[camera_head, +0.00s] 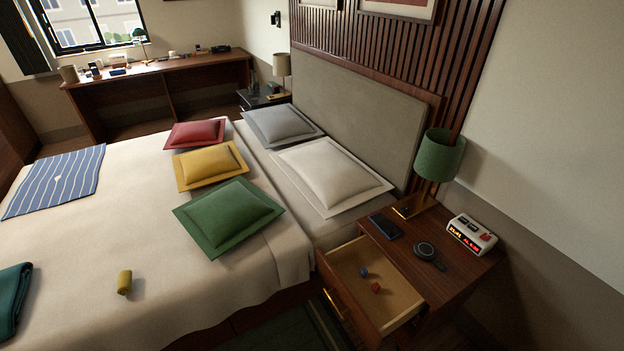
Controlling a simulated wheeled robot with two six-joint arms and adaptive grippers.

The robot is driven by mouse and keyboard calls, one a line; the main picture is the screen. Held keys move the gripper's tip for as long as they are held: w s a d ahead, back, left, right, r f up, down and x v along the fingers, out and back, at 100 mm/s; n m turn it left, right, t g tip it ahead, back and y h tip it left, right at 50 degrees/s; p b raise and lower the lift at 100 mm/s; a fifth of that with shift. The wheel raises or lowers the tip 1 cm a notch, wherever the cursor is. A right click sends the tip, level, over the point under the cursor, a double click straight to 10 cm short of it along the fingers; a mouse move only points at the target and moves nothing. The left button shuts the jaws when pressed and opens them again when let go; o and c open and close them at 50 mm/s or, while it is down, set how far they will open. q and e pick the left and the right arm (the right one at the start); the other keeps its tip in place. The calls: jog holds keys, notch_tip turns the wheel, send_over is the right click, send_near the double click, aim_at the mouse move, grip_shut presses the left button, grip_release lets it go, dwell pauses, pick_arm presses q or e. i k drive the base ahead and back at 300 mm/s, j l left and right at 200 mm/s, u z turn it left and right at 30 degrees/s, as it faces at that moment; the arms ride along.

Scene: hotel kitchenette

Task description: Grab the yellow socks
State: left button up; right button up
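A small rolled yellow bundle, which looks like the yellow socks (124,282), lies on the white cover of the bed (190,290), towards the near side. It is apart from the other things on the bed, with bare cover around it. Neither of my grippers shows in the head view.
A green folded cloth (12,300) lies at the bed's left edge, a striped blue cloth (55,182) farther back. Green (230,215), yellow (209,166) and red (194,134) cushions lie beyond the socks. The nightstand (455,285) has an open drawer (345,268) jutting towards the bed.

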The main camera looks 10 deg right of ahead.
aim_at(125, 276)
jog(key=u, duration=1.3)
jog(key=i+j, duration=0.5)
jog(key=i, duration=0.15)
jog(key=i+j+z, duration=0.1)
jog(key=i+j, duration=0.4)
jog(key=i, duration=0.15)
